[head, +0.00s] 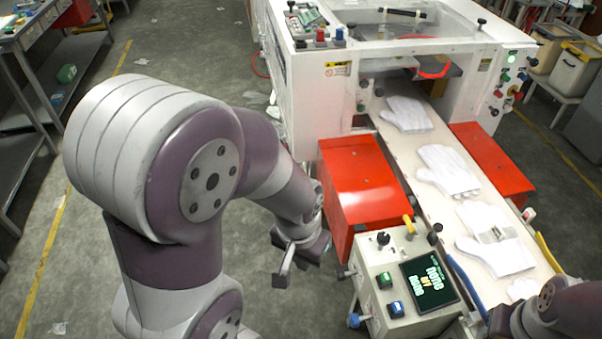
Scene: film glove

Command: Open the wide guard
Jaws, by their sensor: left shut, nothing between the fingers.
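The white glove machine (340,95) stands at the upper middle. A clear cover (395,30) with a black bar handle (403,12) lies over its top. A broad red cover (362,190) sits on the left of the conveyor and a narrower red cover (492,160) on its right. I cannot tell which of these is the wide guard. My left gripper (284,274) is shut and empty, left of the broad red cover's lower part and apart from the control box. My right arm shows at the lower right edge, but its gripper does not.
White gloves (448,170) lie along the pale conveyor (408,158). A control box (385,285) with a dark screen, buttons and knobs stands at its near left. Metal shelving (30,75) stands at far left. Grey floor between is mostly free.

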